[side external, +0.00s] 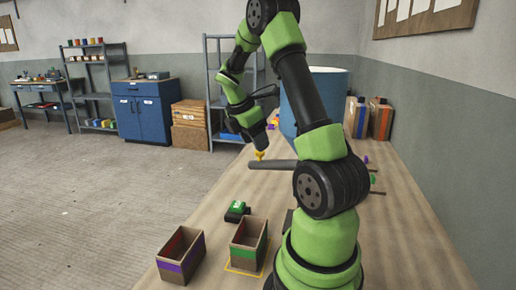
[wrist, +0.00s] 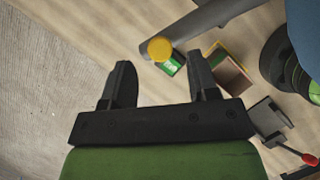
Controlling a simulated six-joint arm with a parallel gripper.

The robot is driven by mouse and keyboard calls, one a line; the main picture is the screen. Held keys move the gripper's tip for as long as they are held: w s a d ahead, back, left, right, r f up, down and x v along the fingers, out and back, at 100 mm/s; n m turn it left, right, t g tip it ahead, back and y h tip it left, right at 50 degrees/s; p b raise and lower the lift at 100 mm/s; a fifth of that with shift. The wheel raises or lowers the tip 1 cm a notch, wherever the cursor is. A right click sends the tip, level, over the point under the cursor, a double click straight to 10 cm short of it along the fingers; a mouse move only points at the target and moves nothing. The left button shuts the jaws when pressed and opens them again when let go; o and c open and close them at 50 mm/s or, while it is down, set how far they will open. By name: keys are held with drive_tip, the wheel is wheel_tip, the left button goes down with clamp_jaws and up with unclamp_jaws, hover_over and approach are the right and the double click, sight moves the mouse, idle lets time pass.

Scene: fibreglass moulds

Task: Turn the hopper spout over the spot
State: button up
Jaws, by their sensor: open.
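The hopper (side external: 330,85) is a large blue drum behind my arm. Its grey tubular spout (side external: 270,164) sticks out to the left above the table, with a yellow knob (side external: 260,155) on its free end. In the wrist view the knob (wrist: 159,49) shows just beyond my fingertips, roughly centred between them. My gripper (wrist: 160,62) is open and empty; in the side view my gripper (side external: 260,146) is just above the knob. Contact cannot be told. A yellow outline (side external: 232,268) on the table surrounds a green-banded open box (side external: 246,257), nearer the camera than the spout.
A purple-banded open box (side external: 180,265) stands left of the green-banded one. A small black and green item (side external: 237,211) lies behind them. In the wrist view a red-tipped lever (wrist: 309,159) shows at lower right. Banded boxes (side external: 378,118) stand at the back right.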

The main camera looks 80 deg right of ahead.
sight(273, 165)
drive_tip(key=shift+x, duration=1.5)
clamp_jaws()
drive_tip(key=shift+a, duration=0.1)
